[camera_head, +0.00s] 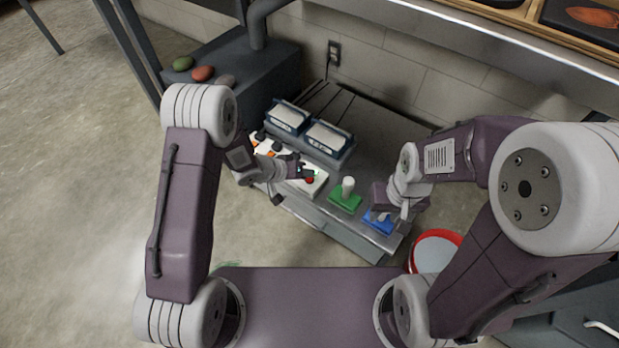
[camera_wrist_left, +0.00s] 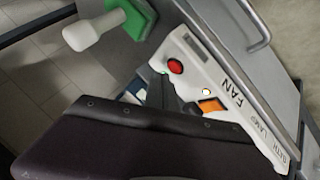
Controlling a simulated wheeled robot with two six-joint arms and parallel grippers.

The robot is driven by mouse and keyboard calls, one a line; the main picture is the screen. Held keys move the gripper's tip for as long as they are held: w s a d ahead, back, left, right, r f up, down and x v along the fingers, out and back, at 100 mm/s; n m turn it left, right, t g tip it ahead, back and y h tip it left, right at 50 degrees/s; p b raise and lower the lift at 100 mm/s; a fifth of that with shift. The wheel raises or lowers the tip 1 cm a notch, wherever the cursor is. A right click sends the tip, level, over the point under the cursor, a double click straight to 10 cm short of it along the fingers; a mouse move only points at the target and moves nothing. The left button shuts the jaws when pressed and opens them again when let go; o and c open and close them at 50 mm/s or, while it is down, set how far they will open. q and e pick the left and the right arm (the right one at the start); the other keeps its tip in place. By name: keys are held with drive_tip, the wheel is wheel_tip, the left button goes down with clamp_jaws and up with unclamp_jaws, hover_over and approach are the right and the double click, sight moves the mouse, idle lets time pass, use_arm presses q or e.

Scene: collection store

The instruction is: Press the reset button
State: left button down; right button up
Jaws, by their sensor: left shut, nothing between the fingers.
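A white control panel (camera_wrist_left: 215,75) carries a round red button (camera_wrist_left: 175,67), an orange switch (camera_wrist_left: 211,105) and a small white light; "FAN" and "LAMP" lettering shows. No label reading reset is legible. The panel also shows in the head view (camera_head: 317,187), with the red button (camera_head: 310,180) at its right end. My left gripper (camera_head: 303,172) is shut and empty, its dark tip (camera_wrist_left: 160,90) close beside the red button; contact cannot be told. My right gripper (camera_head: 394,211) is over a blue block (camera_head: 377,222); its fingers are unclear.
A green block with a white peg (camera_head: 347,189) stands between the panel and the blue block on the grey bench. Two blue trays (camera_head: 327,137) with white tops stand behind the panel. A red-rimmed bucket (camera_head: 436,251) is on the floor at right.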

sight(307, 181)
use_arm(q)
drive_tip(key=shift+r+p, duration=2.55)
drive_tip(key=shift+p, duration=0.35)
drive_tip(key=shift+f, duration=0.1)
drive_tip(key=shift+a, duration=0.1)
